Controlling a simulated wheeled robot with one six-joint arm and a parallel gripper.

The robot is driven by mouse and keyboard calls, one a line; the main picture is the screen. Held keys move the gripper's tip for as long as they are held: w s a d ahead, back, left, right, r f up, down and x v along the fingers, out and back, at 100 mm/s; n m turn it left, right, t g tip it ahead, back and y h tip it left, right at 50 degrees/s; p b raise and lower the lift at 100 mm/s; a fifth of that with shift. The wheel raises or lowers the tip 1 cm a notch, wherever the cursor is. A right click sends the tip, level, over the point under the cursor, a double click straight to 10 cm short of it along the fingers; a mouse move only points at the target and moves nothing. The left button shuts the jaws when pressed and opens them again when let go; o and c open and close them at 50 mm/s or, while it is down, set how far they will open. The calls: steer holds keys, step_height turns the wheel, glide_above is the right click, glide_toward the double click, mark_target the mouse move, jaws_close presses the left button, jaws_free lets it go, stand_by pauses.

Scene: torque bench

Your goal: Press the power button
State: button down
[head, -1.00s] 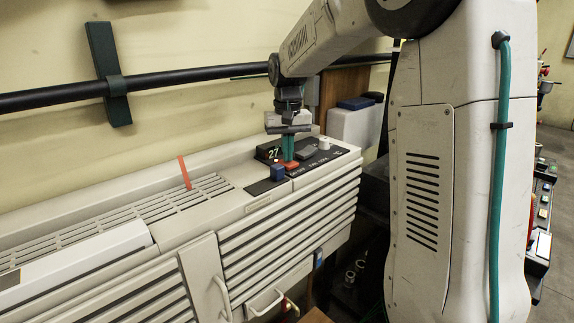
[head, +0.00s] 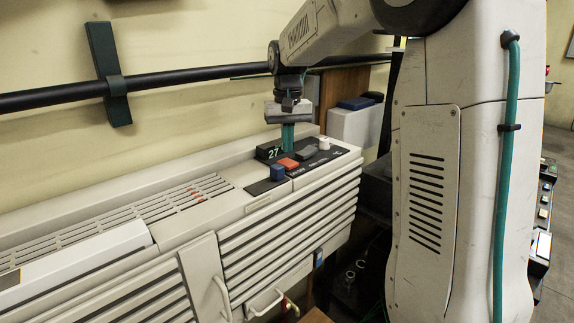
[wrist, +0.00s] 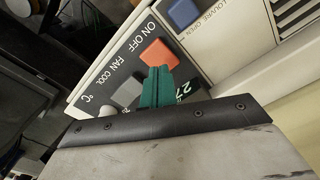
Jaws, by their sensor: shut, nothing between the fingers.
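The red-orange ON OFF button (head: 289,163) sits on the dark control strip of the white wall unit. It also shows in the wrist view (wrist: 159,53), beside its ON OFF label. My gripper (head: 288,150) has its teal fingers shut together, pointing down, with nothing between them. The fingertips (wrist: 158,72) are just above and behind the button and look clear of it; the exact gap is hard to judge. The display reading 27 (head: 272,153) is lit behind the button, partly covered by my fingers in the wrist view.
The blue LOUVRE OPEN button (head: 278,172) is left of the red one. A grey FAN COOL switch (head: 307,152) and a white knob (head: 324,143) are to the right. Small red ribbon pieces (head: 196,196) show on the top grille. A black rail (head: 180,80) runs along the wall behind.

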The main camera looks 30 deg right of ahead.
mark_target(288, 162)
steer(key=shift+r, duration=1.85)
steer(key=shift+f, duration=0.2)
steer(key=shift+g, duration=0.3)
steer(key=s+f, duration=0.1)
steer(key=s, duration=0.1)
steer(key=s+a+f, duration=0.1)
steer(key=shift+s+a+f, duration=0.1)
steer(key=shift+s+f, duration=0.2)
steer(key=shift+s, duration=0.1)
steer(key=s+a+f+n, duration=0.1)
steer(key=s+a, duration=0.2)
steer(key=s, duration=0.6)
steer(key=s+a+f+n+t, duration=0.1)
steer(key=s+a, duration=0.3)
steer(key=s, duration=0.6)
steer(key=s+a+f+n+t, duration=0.1)
steer(key=s+a, duration=0.3)
steer(key=s, duration=0.5)
steer(key=shift+s+f+n, duration=0.35)
steer(key=shift+f+n, duration=0.05)
